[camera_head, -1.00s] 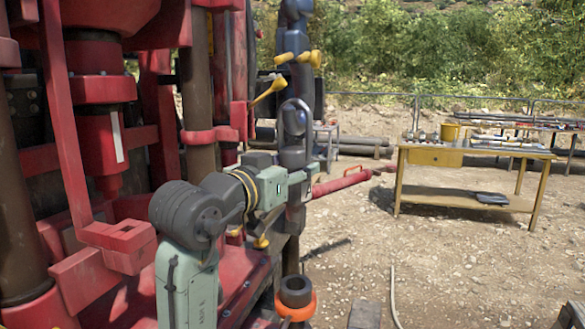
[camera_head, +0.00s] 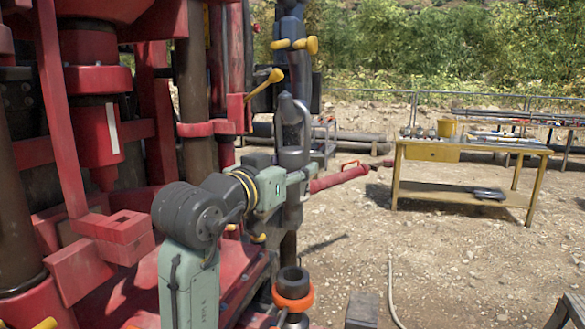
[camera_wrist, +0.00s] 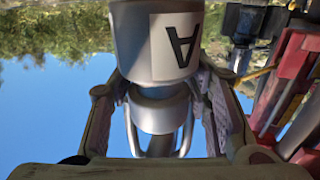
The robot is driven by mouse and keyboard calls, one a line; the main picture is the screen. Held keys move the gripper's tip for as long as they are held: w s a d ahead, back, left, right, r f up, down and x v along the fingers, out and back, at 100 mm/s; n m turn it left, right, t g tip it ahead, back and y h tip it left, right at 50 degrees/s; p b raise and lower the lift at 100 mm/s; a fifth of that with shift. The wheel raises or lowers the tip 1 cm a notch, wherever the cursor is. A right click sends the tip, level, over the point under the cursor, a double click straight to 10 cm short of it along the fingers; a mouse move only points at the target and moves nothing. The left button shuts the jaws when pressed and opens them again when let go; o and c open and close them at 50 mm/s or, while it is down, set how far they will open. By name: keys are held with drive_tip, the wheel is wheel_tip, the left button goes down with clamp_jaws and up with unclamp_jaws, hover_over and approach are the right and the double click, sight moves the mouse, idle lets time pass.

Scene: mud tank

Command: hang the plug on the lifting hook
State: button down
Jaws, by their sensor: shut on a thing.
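My gripper (camera_wrist: 160,112) is shut on the plug (camera_wrist: 130,40), its fingers on either side of the narrower part. The plug is a pale grey cylinder marked with an upside-down "A", and its metal loop points down in this inverted wrist view. In the head view the plug (camera_head: 292,157) looks grey and upright, loop on top, and the arm's end partly hides it. A dark blue assembly with yellow handles, seemingly the lifting hook (camera_head: 289,28), hangs just above and behind the loop. I cannot tell whether the loop touches it.
A red rig (camera_head: 105,140) fills the left side, close to my arm. An orange-ringed cylinder (camera_head: 293,291) stands below the plug. A red pipe (camera_head: 340,178) shows to the right. A yellow workbench (camera_head: 428,153) stands farther off on open gravel.

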drive_tip(key=shift+r, duration=0.15)
drive_tip(key=c, duration=0.8)
unclamp_jaws()
drive_tip(key=shift+s, duration=0.1)
drive_tip(key=shift+o, duration=0.2)
